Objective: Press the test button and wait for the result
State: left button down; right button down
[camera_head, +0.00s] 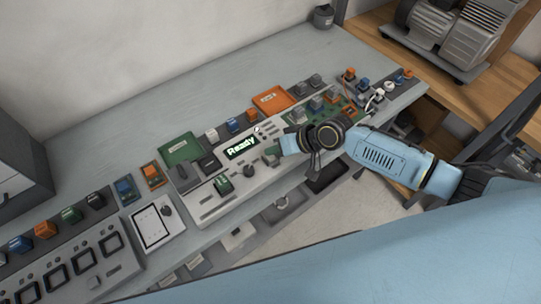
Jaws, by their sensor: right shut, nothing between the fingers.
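A light grey test panel (213,201) lies on the grey bench, with a black display (241,147) that reads "Ready" in pale green letters. A dark green button or knob (223,184) stands on the panel below the display. I cannot tell for sure which control is the test button. My right gripper (274,154) is at the right end of the panel, just right of the display. It is shut and empty. My wrist hides part of the panel there, and I cannot tell whether the fingertips touch it. My left gripper is out of view.
Green (180,149) and orange (272,99) boxes stand behind the panel. A white tablet or clipboard (153,226) and a row of coloured blocks (46,230) are to the left. A compressor (448,32) sits on a wooden table at upper right.

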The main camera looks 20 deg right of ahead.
aim_at(274, 158)
jog(key=shift+f, duration=0.1)
dwell(0.7)
jog(key=shift+f, duration=0.35)
jog(key=shift+f+b, duration=0.5)
jog(key=shift+b, duration=0.15)
dwell(0.5)
jog(key=shift+r, duration=0.15)
jog(key=shift+r+p, duration=0.8)
jog(key=shift+p, duration=0.15)
notch_tip(274, 158, up, 5)
jog(key=p, duration=0.4)
jog(key=shift+p, duration=0.4)
